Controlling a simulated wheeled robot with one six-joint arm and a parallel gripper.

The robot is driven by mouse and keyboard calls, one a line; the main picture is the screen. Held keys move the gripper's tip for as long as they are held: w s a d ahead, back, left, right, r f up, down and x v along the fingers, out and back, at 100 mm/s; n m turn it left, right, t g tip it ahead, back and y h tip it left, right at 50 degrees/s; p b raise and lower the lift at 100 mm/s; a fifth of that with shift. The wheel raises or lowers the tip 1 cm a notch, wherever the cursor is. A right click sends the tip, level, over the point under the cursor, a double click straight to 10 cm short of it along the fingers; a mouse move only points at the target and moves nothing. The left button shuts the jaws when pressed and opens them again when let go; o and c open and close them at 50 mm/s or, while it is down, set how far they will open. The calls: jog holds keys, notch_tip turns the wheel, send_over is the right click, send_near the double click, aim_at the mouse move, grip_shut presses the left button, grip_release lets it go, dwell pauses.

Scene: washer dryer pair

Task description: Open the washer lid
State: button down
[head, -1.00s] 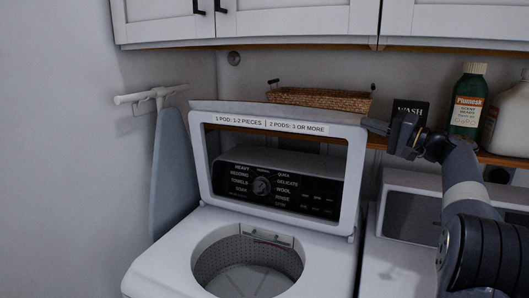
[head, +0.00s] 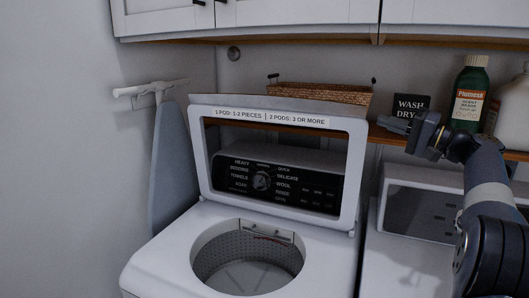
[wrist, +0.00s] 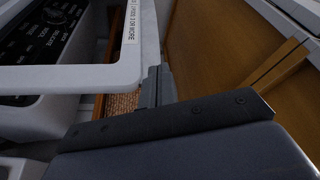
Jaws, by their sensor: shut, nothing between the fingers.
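The washer lid (head: 351,180) stands raised, nearly upright and leaning back, with a clear window and a label strip along its top edge. The washer (head: 170,262) below it shows its open round drum (head: 248,262). The lid's frame also shows in the wrist view (wrist: 60,78), to the left of my fingers. My gripper (head: 384,126) is shut and empty, to the right of the lid's upper right corner and apart from it in the head view. In the wrist view my shut fingers (wrist: 156,88) appear close beside the lid's edge.
A shelf behind holds a wicker basket (head: 320,97), a dark wash sign (head: 411,106), a green bottle (head: 469,95) and a white jug (head: 513,112). The dryer (head: 415,213) stands at right. Cabinets (head: 290,14) hang above. An ironing board (head: 172,165) leans at left.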

jog(key=w+a+r+m+p, duration=0.1)
jog(key=w+a+p, duration=0.1)
jog(key=w+p, duration=0.3)
jog(key=shift+w+r+h+p, duration=0.2)
jog(key=shift+w+h+p, duration=0.1)
jog(key=shift+w+p, duration=0.15)
